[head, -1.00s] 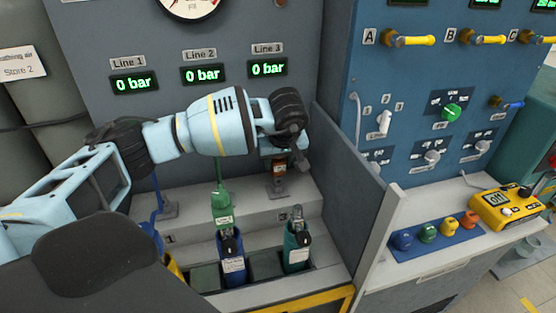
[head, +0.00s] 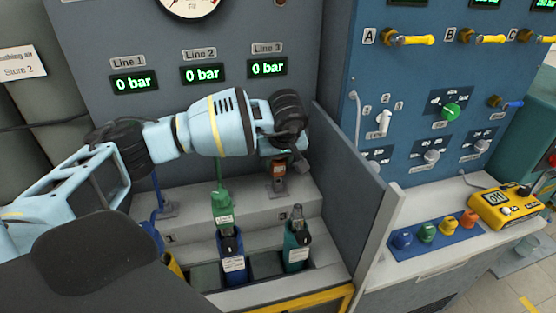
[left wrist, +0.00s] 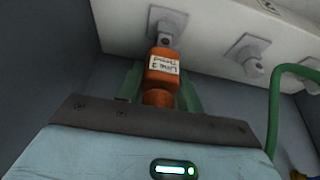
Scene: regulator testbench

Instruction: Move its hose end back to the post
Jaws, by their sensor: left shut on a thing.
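The orange hose end (left wrist: 162,72) has a white label, upside down in the left wrist view, that seems to read Line 3. My left gripper (left wrist: 160,90) has one finger on each side of it and is shut on it. The hose end's tip is at the metal fitting of a grey post (left wrist: 166,24); I cannot tell whether it is fully seated. In the head view the orange hose end (head: 278,167) shows below my left gripper (head: 284,152), just above the post (head: 278,190) under the Line 3 display. My right gripper is not in view.
A green hose end (head: 222,208) hangs at the middle post. A blue bottle (head: 232,262) and a teal bottle (head: 297,250) stand in the front slots. A grey partition (head: 350,160) stands close on the right. Another bare post (left wrist: 247,55) shows in the wrist view.

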